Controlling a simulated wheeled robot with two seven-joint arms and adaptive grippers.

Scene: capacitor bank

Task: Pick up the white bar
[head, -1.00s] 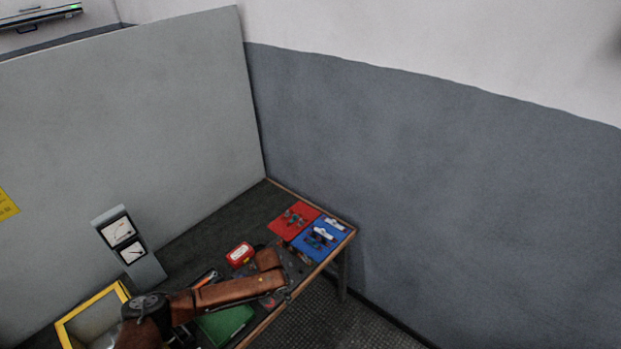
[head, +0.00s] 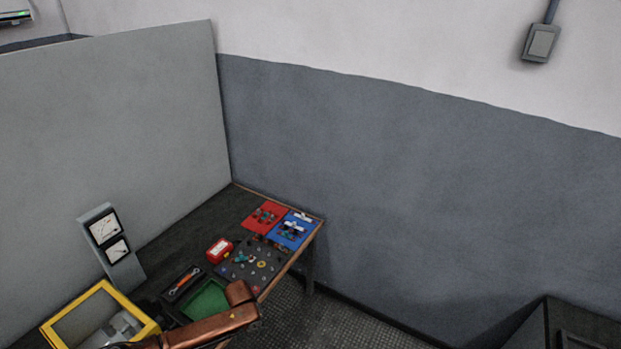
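Two small white pieces lie on the blue mat (head: 281,238) at the far right end of the table. One white bar (head: 303,217) is near the mat's back edge, and another white piece (head: 292,226) is nearer its middle, among small dark and teal parts. They are too small to tell apart clearly. A brown arm link of mine crosses the bottom of the head view, over the table's front edge and well short of the blue mat. No gripper fingers can be made out.
A red mat (head: 266,216) with small parts adjoins the blue one. A dark board (head: 236,271) with studs, a red box (head: 219,249), a green tray (head: 206,301), a yellow-framed box (head: 62,327) and a meter stand (head: 121,272) occupy the table. A grey panel (head: 110,120) stands behind.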

